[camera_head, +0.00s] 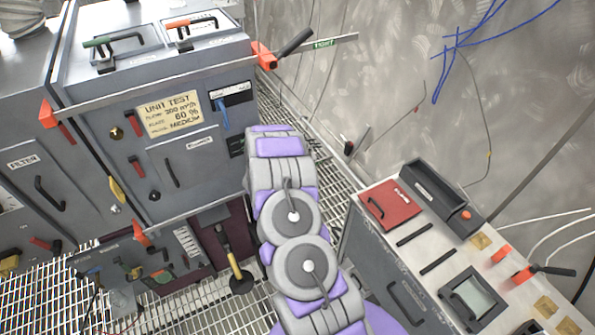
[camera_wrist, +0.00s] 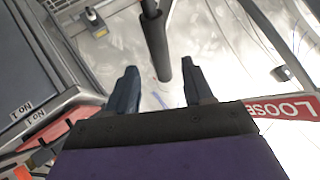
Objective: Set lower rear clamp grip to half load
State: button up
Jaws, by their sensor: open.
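In the wrist view my gripper (camera_wrist: 160,78) is open, its two dark fingers spread apart and empty. A black cylindrical grip (camera_wrist: 154,35) on a dark rod shows beyond the fingers, between them in the picture. Whether it is the lower rear clamp grip I cannot tell. A red strip marked LOOSE (camera_wrist: 290,107) lies right of the fingers. In the head view, an upper clamp with a red block (camera_head: 264,55) and black grip (camera_head: 295,42) sits at the cabinet corner, beside a green TIGHT label (camera_head: 323,43). My arm hides my gripper there.
A grey cabinet with a UNIT TEST plate (camera_head: 172,114) stands left of my arm. A console (camera_head: 408,265) with a red panel stands at the right. A yellow-handled lever (camera_head: 235,268) hangs low. Metal grating floor and a curved steel wall (camera_head: 400,60) lie behind.

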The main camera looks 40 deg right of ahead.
jog(key=p+v, duration=0.1)
jog(key=v, duration=0.8)
jog(key=shift+a, duration=0.1)
